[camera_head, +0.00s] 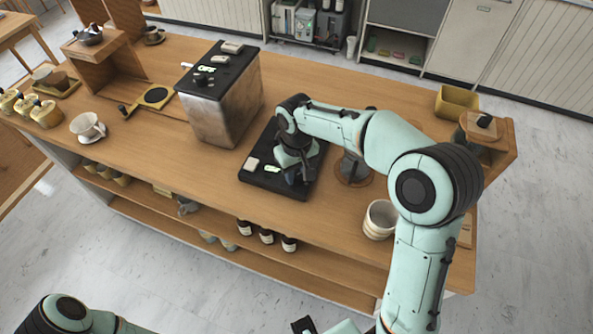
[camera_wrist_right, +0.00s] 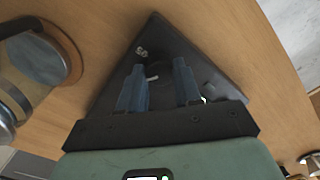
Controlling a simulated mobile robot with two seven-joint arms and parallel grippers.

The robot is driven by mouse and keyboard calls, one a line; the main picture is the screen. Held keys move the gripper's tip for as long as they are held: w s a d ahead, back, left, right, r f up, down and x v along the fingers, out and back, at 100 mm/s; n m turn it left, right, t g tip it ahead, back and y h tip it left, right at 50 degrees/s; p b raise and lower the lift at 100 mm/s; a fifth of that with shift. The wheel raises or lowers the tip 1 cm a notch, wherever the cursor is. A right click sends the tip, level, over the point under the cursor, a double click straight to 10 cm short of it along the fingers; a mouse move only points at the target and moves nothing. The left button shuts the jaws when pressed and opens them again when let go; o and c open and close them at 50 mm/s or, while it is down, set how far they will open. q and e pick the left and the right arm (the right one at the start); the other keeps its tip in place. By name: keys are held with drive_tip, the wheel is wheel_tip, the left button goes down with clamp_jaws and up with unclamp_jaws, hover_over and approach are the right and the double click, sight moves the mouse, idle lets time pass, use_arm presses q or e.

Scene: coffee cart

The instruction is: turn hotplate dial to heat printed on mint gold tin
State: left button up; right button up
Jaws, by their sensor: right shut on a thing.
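The black hotplate (camera_head: 260,181) lies flat on the counter, with a small glowing green display (camera_head: 272,169) too small to read. It is the dark slab (camera_wrist_right: 222,84) in the right wrist view. My right gripper (camera_head: 294,178) points down at its front part; in the wrist view its two fingers (camera_wrist_right: 160,82) are shut around the dial, which is mostly hidden. Several gold tins (camera_head: 45,113) stand at the far left of the counter; their print is unreadable and I cannot tell which is mint. Part of my left arm shows at the bottom left; its gripper is not clearly visible.
A metal-sided machine (camera_head: 222,105) with a lit display stands left of the hotplate. A glass vessel (camera_head: 353,168) on a round wooden base stands close on the right. Stacked cups (camera_head: 380,219) are near the front edge.

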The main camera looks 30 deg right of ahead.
sight(297, 175)
idle(0.4)
drive_tip(key=o, duration=1)
drive_tip(key=shift+o, duration=0.2)
use_arm(q)
drive_tip(key=r+p, duration=0.1)
drive_tip(key=w+r+p, duration=0.1)
drive_tip(key=shift+w+r, duration=0.3)
use_arm(e)
wheel_tip(297, 175, up, 13)
drive_tip(key=shift+r, duration=0.2)
